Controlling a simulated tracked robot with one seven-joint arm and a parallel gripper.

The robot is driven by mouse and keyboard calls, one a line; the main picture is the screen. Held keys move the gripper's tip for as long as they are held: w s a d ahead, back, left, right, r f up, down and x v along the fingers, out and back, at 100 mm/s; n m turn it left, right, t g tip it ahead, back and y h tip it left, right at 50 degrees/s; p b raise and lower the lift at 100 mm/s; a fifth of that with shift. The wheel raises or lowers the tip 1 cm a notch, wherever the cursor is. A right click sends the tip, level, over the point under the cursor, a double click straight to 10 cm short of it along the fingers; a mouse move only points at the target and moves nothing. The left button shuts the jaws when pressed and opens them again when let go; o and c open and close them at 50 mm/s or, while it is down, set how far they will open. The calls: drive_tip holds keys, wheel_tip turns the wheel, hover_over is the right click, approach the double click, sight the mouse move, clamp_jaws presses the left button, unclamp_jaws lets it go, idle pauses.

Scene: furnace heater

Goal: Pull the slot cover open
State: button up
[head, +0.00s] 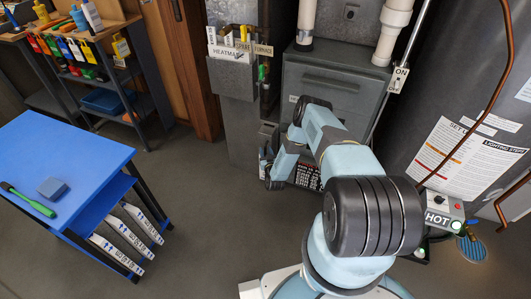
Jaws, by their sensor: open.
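My gripper (266,170) is at the far end of my arm, low against the left side of the grey furnace (340,85). It is small in view and partly hidden by my own wrist links. I cannot make out a slot cover clearly. The narrow strip of the furnace's left side beside my gripper is mostly covered by my arm. Whether my gripper touches anything there cannot be told.
A large grey tank (465,90) and copper pipes stand at right. The floor (200,215) between is clear.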

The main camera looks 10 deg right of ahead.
clamp_jaws()
idle(0.4)
drive_tip(key=shift+w, duration=0.1)
idle(0.4)
